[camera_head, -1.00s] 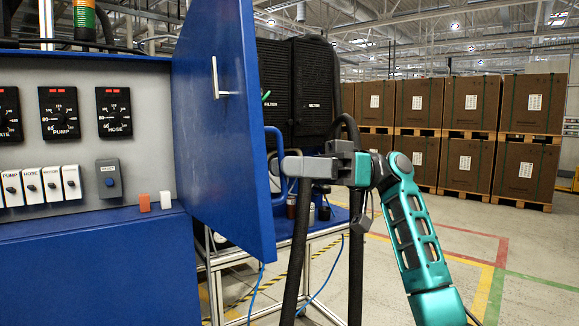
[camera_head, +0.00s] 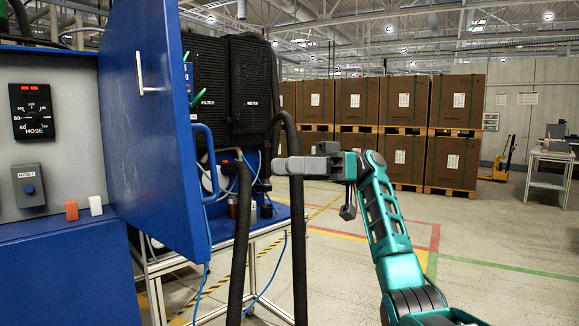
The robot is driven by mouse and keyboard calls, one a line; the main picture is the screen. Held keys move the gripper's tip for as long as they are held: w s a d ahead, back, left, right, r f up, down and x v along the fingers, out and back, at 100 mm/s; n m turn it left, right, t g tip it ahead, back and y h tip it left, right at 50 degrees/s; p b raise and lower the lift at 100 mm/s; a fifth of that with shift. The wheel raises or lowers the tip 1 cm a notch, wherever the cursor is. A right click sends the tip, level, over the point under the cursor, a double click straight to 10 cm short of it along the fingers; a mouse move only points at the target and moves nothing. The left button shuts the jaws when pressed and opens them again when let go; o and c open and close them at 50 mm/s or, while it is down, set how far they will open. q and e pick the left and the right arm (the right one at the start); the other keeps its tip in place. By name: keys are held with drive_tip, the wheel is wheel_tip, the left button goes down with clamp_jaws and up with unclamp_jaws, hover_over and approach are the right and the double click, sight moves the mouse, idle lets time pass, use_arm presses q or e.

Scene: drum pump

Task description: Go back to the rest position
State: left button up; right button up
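My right arm comes in from the lower right, and its gripper (camera_head: 288,166) points left in front of the black hoses. I see it from the side, so the gap between its fingers cannot be made out. Nothing shows held in it. It appears near the upright black hose (camera_head: 298,220) in the picture; whether they touch is unclear. The blue cabinet door (camera_head: 150,130) stands open to the left of the gripper, with a gap between them. My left gripper is not in view.
The control panel (camera_head: 75,155) with a HOSE dial (camera_head: 33,110) and RESET box (camera_head: 29,186) is at the left. A metal frame stand (camera_head: 155,285) is below the door. Stacked brown boxes (camera_head: 455,105) stand far back. The floor (camera_head: 510,260) at right is clear.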

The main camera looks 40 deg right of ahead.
drive_tip(key=w+a+f+m+t+h+p, duration=0.1)
drive_tip(key=w+a+f+m+t+h, duration=0.2)
drive_tip(key=f, duration=0.4)
drive_tip(key=w+a+f+m+t+h+p, duration=0.1)
drive_tip(key=w+a+f+m, duration=0.1)
drive_tip(key=w+f+m, duration=0.4)
drive_tip(key=a+f+m+t+h+p, duration=0.1)
drive_tip(key=a+f+m+h, duration=0.15)
drive_tip(key=f, duration=0.75)
drive_tip(key=a+f+m+h+p, duration=0.15)
drive_tip(key=f+h, duration=0.25)
drive_tip(key=f, duration=0.5)
drive_tip(key=s+a+f+t+h+p, duration=0.1)
drive_tip(key=s+a+f+h+p, duration=0.3)
drive_tip(key=s+f, duration=0.9)
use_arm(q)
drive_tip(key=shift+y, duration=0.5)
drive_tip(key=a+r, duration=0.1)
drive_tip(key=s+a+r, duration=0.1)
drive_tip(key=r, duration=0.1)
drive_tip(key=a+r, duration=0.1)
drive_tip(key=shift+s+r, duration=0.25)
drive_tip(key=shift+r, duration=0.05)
use_arm(e)
drive_tip(key=s+a+n+t+h, duration=0.1)
drive_tip(key=s+a+t+h, duration=0.1)
drive_tip(key=s+a, duration=0.6)
drive_tip(key=shift+s+r+h, duration=0.15)
drive_tip(key=shift+s+h, duration=0.2)
drive_tip(key=shift+s, duration=0.6)
